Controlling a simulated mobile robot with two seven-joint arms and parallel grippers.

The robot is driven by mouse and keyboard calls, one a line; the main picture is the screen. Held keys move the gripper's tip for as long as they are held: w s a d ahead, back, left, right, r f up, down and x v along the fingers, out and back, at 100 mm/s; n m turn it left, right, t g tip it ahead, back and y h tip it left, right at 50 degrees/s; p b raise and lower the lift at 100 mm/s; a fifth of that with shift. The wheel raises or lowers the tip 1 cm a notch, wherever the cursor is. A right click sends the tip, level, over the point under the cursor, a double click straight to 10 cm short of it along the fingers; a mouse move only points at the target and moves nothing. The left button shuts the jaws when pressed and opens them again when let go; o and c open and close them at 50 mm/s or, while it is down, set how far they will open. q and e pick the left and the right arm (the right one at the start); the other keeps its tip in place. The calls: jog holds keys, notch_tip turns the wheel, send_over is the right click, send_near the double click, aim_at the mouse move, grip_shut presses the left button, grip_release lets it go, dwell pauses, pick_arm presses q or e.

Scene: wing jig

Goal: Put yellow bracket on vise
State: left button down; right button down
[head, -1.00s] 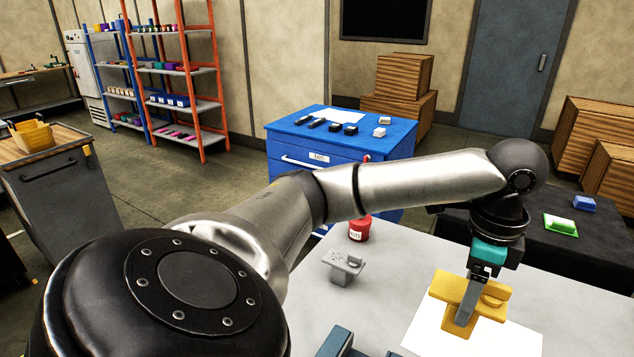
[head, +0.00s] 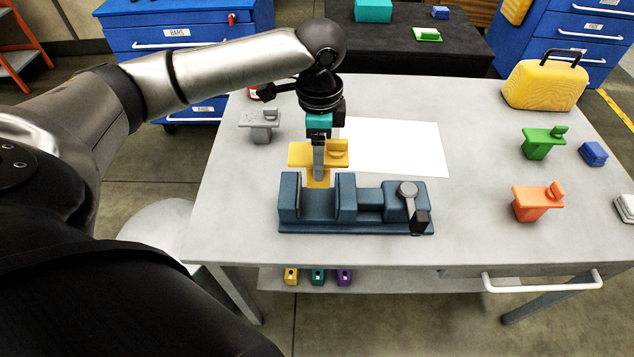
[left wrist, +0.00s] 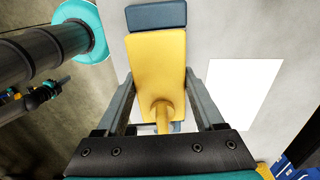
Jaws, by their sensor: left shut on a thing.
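The yellow bracket (head: 300,154) is held in my left gripper (head: 319,172), which is shut on it. In the head view it shows just behind the left part of the blue-grey vise (head: 360,213); I cannot tell whether they touch. In the left wrist view the bracket (left wrist: 155,62) lies between the two fingers (left wrist: 165,100), with part of the vise (left wrist: 155,16) at its far end. The bracket's lower part is partly hidden by the vise in the head view. My right gripper is not in view.
A white sheet (head: 395,147) lies behind the vise. A grey bracket (head: 260,122) stands at left; green (head: 541,146) and orange (head: 535,203) brackets stand at right. A yellow case (head: 545,86) and a blue block (head: 593,153) are also on the table (head: 470,225).

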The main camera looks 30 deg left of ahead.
pick_arm(q)
notch_tip(320, 180, down, 8)
jog(key=shift+f+b, duration=0.15)
jog(key=shift+b, duration=0.7)
jog(key=shift+f, duration=0.25)
grip_release()
jog(key=shift+f, duration=0.15)
notch_tip(320, 180, up, 12)
jog(key=p, duration=0.2)
jog(key=shift+r+p, duration=0.2)
jog(key=shift+p, duration=0.2)
